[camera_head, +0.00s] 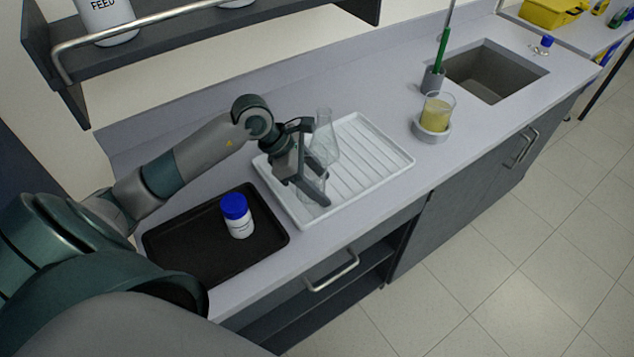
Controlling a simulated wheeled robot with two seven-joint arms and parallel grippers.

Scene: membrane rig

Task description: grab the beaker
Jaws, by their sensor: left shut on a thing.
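My left gripper (320,189) reaches in from the left over the white ribbed drying tray (372,150). Its fingers are closed around a small clear glass beaker (310,186), which is partly hidden by the fingers. I cannot tell whether the beaker touches the tray. A clear conical glass flask (325,138) stands just behind the gripper on the tray. Another glass beaker with yellow liquid (438,111) sits in a round grey holder (431,134) to the right, well apart from the gripper. My right gripper is not in view.
A black tray (190,248) with a blue-capped white bottle (238,216) lies at the front left. A green-handled tool (442,50) stands in a grey cup (433,79) beside the sink (492,75). A shelf (200,35) overhangs at upper left. The counter between tray and holder is clear.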

